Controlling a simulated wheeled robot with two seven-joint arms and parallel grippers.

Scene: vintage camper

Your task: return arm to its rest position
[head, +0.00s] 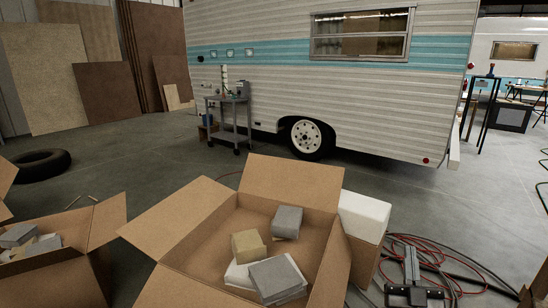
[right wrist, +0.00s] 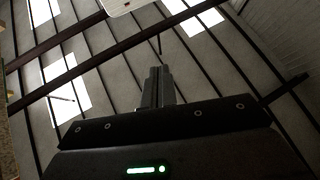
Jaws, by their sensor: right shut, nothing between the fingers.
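My right gripper (head: 411,262) is at the lower right of the head view, to the right of the open cardboard box and apart from it. Its grey fingers are together and empty. In the right wrist view the shut fingers (right wrist: 157,88) point up toward the ceiling, with nothing between them. My left gripper is not in view.
An open cardboard box (head: 187,232) holds grey, tan and white blocks. A second open box (head: 105,221) stands at the left. Red hoses and black cables (head: 452,266) lie behind my right gripper. The camper (head: 255,95) and a grey cart (head: 228,104) stand farther back.

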